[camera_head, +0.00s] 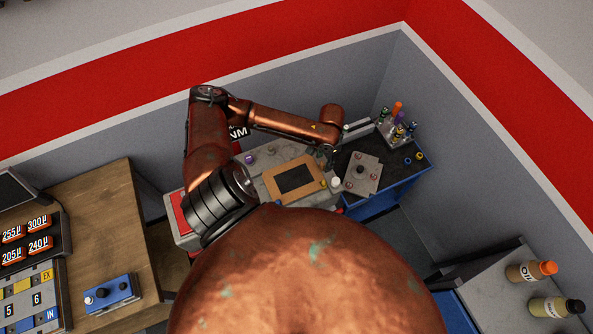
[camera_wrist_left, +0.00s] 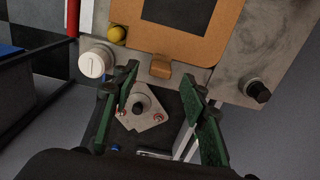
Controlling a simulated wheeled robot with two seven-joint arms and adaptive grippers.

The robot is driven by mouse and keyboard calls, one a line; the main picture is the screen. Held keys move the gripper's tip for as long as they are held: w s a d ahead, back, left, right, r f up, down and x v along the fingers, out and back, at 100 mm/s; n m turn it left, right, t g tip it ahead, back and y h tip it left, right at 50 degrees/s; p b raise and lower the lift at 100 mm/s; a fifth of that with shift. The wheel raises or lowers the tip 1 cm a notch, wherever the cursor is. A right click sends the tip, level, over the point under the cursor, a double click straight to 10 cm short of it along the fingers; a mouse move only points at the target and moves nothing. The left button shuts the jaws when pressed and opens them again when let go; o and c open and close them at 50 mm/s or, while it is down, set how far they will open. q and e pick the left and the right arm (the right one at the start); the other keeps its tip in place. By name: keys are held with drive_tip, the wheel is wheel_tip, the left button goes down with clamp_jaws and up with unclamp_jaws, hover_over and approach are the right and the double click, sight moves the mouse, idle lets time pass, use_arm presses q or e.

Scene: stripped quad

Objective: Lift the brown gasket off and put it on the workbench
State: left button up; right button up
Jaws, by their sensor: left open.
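The brown gasket (camera_head: 272,188) is a flat rectangular frame around a dark opening, lying on a grey metal block (camera_head: 252,172). In the left wrist view the gasket (camera_wrist_left: 185,42) fills the top, with a small tab (camera_wrist_left: 160,69) on its near edge. My left gripper (camera_head: 327,154) is over the right end of the block. In the left wrist view its green fingers (camera_wrist_left: 159,75) are open and empty, one on each side of the tab; I cannot tell if they touch it. My right gripper is not in view.
A white knob (camera_wrist_left: 95,62), a yellow ball (camera_wrist_left: 116,34) and a black knob (camera_wrist_left: 258,91) surround the gasket. A dark-topped blue cabinet (camera_head: 397,174) holds a metal plate (camera_head: 358,183) and a tool rack (camera_head: 397,128). A wooden table (camera_head: 105,215) stands left.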

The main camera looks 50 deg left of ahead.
use_arm(q)
drive_tip(key=shift+f, duration=1.25)
drive_tip(key=shift+c, duration=0.6)
clamp_jaws()
